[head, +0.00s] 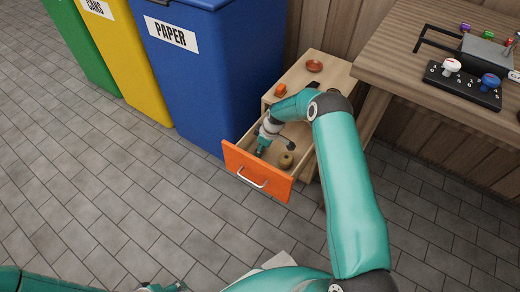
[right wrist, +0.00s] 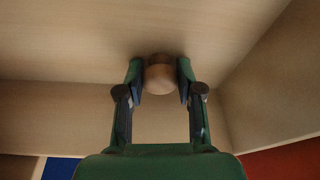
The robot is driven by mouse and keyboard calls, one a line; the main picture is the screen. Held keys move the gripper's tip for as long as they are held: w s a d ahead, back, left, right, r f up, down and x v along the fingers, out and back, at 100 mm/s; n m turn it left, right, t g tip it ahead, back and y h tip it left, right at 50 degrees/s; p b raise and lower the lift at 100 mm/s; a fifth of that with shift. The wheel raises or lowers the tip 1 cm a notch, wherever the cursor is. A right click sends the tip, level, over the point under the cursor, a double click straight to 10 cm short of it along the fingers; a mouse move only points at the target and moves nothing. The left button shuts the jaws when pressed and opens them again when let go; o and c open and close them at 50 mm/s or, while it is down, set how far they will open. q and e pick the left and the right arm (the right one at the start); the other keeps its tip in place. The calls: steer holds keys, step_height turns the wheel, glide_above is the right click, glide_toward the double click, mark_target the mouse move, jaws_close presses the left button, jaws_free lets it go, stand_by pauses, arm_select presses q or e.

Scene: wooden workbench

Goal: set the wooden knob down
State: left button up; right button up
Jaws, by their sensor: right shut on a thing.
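The wooden knob (right wrist: 159,75) is light brown and rounded. In the right wrist view it sits between the two fingertips of my right gripper (right wrist: 160,82), which is shut on it. Behind it is the pale wooden floor of the drawer; I cannot tell whether it touches. In the head view my right gripper (head: 273,151) reaches down into the open drawer with the orange front (head: 256,174). The knob (head: 286,160) shows there as a small brown round thing by the fingers. My left gripper (head: 161,288) is barely visible at the bottom edge, its fingers unclear.
The blue paper bin (head: 210,80) stands close left of the drawer. A workbench (head: 395,65) with a control box (head: 464,86) is at the right.

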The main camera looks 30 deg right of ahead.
steer(key=o, duration=0.8)
steer(key=shift+o, duration=0.2)
steer(key=shift+r, duration=0.45)
steer(key=p+v, duration=0.5)
steer(key=v, duration=0.6)
steer(key=shift+s+p, duration=0.2)
steer(key=shift+p, duration=0.1)
steer(key=shift+r, duration=0.1)
